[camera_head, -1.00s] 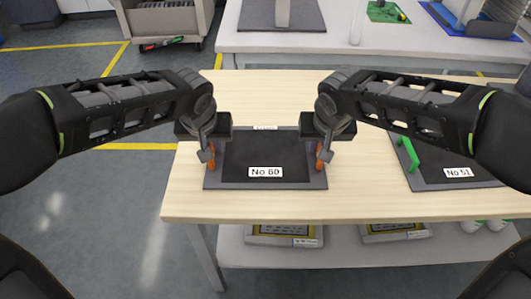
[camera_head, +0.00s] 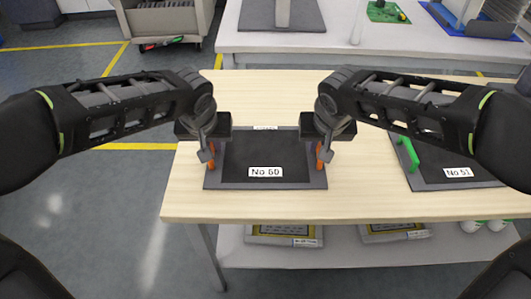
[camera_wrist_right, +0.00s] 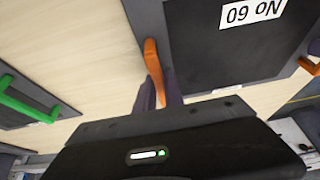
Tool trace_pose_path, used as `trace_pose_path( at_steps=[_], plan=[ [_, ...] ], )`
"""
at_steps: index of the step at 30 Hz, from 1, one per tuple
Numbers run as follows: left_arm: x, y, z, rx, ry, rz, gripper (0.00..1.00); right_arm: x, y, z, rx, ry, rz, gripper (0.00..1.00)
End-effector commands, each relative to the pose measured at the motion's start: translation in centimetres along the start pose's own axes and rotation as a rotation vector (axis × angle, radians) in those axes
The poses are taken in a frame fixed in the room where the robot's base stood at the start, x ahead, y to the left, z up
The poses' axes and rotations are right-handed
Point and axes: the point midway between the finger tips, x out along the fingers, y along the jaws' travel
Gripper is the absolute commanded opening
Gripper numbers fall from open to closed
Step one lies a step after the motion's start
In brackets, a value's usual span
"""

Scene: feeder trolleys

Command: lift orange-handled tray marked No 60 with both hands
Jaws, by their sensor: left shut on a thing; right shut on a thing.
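The dark tray marked No 60 (camera_head: 265,182) lies on the light wooden table, with an orange handle at its left and right sides. My left gripper (camera_head: 208,155) is shut on the left orange handle (camera_head: 211,160). My right gripper (camera_head: 324,155) is shut on the right orange handle (camera_head: 319,161). In the right wrist view the right gripper (camera_wrist_right: 160,95) has its fingers at that orange handle (camera_wrist_right: 152,62), beside the tray (camera_wrist_right: 205,70), which shows its label upside down. The grippers partly hide both handles.
A tray marked No 51 (camera_head: 435,182) with a green handle (camera_head: 407,153) lies to the right on the same table (camera_head: 365,195). A lower shelf (camera_head: 345,250) holds more items. A grey trolley (camera_head: 165,25) stands at the back left. A white bench (camera_head: 330,42) stands behind.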

Motion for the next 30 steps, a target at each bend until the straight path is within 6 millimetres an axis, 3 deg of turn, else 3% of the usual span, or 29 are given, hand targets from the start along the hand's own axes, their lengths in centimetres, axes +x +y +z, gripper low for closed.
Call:
trace_pose_path(
  at_steps=[8, 21, 30],
  plan=[
    [-0.7, 0.0, -0.4, 0.000, 0.003, 0.001, 0.00, -0.7, 0.0, -0.4, 0.000, 0.003, -0.001, 0.00],
    [-4.4, 0.0, -1.9, 0.000, 0.002, 0.001, 0.00, -4.4, 0.0, -1.9, 0.000, 0.002, 0.000, 0.00],
    [-4.7, 0.0, -2.0, 0.000, 0.002, 0.001, 0.00, -4.7, 0.0, -2.0, 0.000, 0.002, 0.000, 0.00]
  ],
)
